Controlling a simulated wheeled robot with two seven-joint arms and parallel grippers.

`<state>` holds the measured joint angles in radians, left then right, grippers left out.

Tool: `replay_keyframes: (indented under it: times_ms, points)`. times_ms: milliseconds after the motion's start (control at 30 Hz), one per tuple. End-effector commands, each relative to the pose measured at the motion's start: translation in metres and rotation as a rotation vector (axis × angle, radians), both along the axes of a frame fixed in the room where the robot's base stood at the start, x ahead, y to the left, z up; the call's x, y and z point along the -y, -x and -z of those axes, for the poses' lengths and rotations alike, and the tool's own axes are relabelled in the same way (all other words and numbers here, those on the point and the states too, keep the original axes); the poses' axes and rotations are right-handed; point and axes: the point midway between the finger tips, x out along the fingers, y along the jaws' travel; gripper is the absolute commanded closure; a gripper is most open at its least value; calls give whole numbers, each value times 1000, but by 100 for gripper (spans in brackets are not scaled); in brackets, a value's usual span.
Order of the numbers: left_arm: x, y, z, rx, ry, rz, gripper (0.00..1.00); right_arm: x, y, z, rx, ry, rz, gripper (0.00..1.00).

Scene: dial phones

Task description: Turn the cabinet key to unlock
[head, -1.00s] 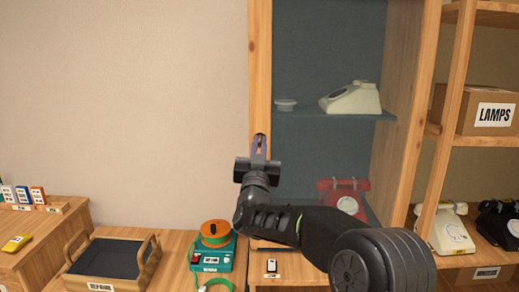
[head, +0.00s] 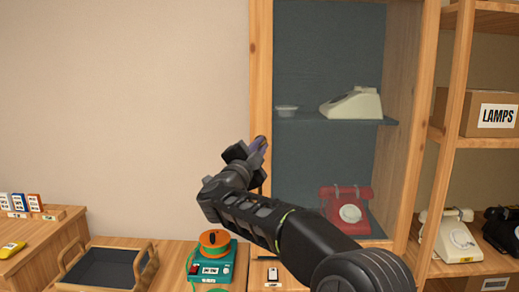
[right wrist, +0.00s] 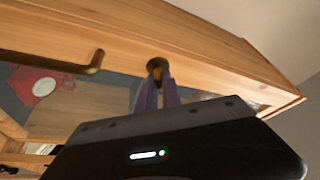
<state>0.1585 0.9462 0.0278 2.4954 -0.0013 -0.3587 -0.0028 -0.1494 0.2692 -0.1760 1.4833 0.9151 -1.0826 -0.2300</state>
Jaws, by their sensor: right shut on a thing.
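The cabinet (head: 260,70) is a tall wooden case with a see-through front, and it also shows in the right wrist view (right wrist: 215,55). My right gripper (head: 259,145) is at its left upright, tilted over to one side. In the right wrist view its purple fingers (right wrist: 158,97) are shut at a round brass lock (right wrist: 157,65) in the wood. The key between the fingertips is mostly hidden, so its exact angle cannot be told. The cabinet front looks shut. My left gripper is not in view.
A brass handle (right wrist: 55,62) sits near the lock. Inside the cabinet are a cream phone (head: 355,104) and a red phone (head: 347,208). A teal device with an orange spool (head: 212,262) and a wooden tray (head: 148,278) stand lower left. The wall at left is clear.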

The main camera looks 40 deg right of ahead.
Motion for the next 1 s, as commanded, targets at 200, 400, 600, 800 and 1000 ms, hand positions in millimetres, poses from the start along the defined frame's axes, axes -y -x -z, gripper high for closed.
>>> replay_keyframes:
  times_ms: [200, 400, 600, 800, 1000]
  points:
    - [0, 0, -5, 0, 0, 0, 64, -1, -1, -1, 123, -164, -1, 100]
    - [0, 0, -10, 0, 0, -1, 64, 0, -1, -2, 230, -303, 0, 100]
    - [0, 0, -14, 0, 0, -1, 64, 0, -1, -2, 309, -407, 0, 100]
    - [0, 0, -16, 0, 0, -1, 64, -1, -1, -1, 352, -466, 0, 100]
    - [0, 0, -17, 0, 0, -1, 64, -1, -1, -1, 368, -485, -1, 100]
